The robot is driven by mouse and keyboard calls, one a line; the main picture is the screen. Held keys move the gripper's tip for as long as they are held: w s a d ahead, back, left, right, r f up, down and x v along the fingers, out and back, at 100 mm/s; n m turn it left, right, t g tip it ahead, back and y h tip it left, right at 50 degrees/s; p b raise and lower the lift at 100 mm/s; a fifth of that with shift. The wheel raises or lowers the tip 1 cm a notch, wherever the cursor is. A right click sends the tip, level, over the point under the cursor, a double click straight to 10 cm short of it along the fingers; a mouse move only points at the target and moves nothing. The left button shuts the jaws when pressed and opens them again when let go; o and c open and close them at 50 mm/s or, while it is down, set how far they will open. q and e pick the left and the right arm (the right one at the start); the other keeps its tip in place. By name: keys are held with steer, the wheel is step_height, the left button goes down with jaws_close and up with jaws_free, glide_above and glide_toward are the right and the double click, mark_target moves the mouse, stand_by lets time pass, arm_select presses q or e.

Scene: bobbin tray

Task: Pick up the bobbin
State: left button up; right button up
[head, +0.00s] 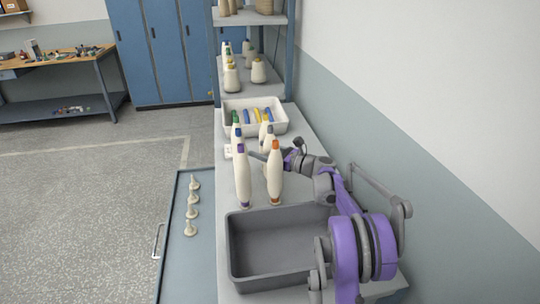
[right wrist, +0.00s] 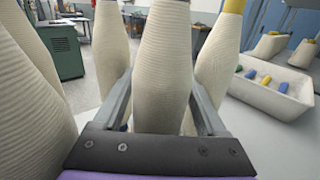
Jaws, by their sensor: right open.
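Several cream, yarn-wound bobbins stand upright on the grey bench top, including an orange-tipped bobbin (head: 275,175), a purple-tipped bobbin (head: 242,178) and a grey-blue-tipped bobbin (head: 269,143) behind them. My right gripper (head: 262,155) reaches in from the right, partly hidden behind the orange-tipped bobbin. In the right wrist view my right gripper (right wrist: 162,85) is open, with a finger on each side of a middle bobbin (right wrist: 162,50). That bobbin's tip is cut off, and I cannot tell whether the fingers touch it. A yellow-tipped bobbin (right wrist: 218,55) stands to its right. My left gripper is out of view.
A white tray (head: 228,118) of blue and yellow pieces lies behind the bobbins. An empty grey bin (head: 236,268) sits in front. Shelves (head: 283,80) stand at the back, and a wall (head: 440,140) is on the right. Several pegs (head: 192,212) stand on a blue surface at left.

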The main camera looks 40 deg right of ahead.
steer(key=shift+s, duration=0.1)
steer(key=shift+c, duration=0.3)
jaws_close()
steer(key=shift+r, duration=0.1)
